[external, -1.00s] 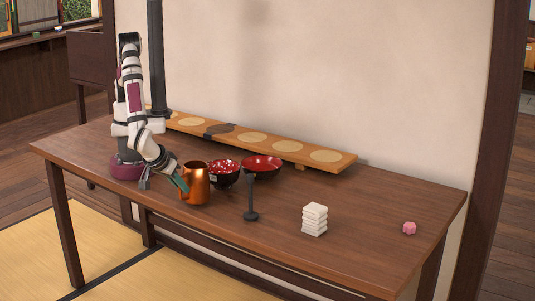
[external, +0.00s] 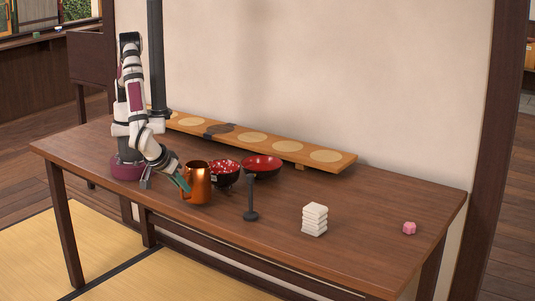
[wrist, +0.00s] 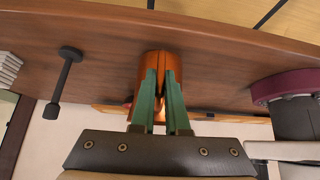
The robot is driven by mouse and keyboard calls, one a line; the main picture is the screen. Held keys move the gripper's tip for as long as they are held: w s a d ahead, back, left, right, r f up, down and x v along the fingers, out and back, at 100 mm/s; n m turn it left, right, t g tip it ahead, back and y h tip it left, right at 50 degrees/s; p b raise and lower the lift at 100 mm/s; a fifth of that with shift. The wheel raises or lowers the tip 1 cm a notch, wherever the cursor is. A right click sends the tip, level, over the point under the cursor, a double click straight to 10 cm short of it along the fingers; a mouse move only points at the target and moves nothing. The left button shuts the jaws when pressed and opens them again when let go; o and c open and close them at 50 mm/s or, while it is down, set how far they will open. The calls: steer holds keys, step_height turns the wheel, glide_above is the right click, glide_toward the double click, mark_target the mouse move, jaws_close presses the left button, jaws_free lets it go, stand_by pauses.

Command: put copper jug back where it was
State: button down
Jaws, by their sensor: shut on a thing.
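The copper jug (external: 196,186) is at the front left of the table, just left of the bowls. It looks roughly upright; I cannot tell whether its base touches the table. My gripper (external: 184,183) reaches it from the left and is shut on it. In the wrist view, the green fingers (wrist: 160,76) lie close together over the jug (wrist: 158,62) and hide part of it. The exact part gripped is hidden.
Two red-and-black bowls (external: 223,174) (external: 261,166) stand right behind the jug. A dark stand (external: 250,200), stacked white blocks (external: 315,220) and a pink piece (external: 409,228) are further right. A long board (external: 271,143) with pale discs and a dark patch lies along the wall.

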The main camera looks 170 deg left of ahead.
steer(key=w+a+r+m+t+y, duration=0.1)
steer(key=a+r+m, duration=0.2)
steer(key=a+r, duration=0.35)
steer(key=w+a+r+m+t+y, duration=0.1)
steer(key=w+a+r+m+t, duration=0.15)
steer(key=a, duration=0.75)
steer(key=shift+g, duration=0.35)
steer(key=shift+s+a+r+x, duration=0.35)
steer(key=shift+x, duration=2.25)
steer(key=shift+s+a+r+x, duration=0.3)
steer(key=shift+s+x, duration=0.1)
steer(key=shift+x, duration=2.15)
steer(key=shift+s+a+r+x, duration=0.35)
steer(key=shift+x, duration=2.25)
steer(key=c, duration=0.9)
jaws_free()
steer(key=shift+f, duration=0.1)
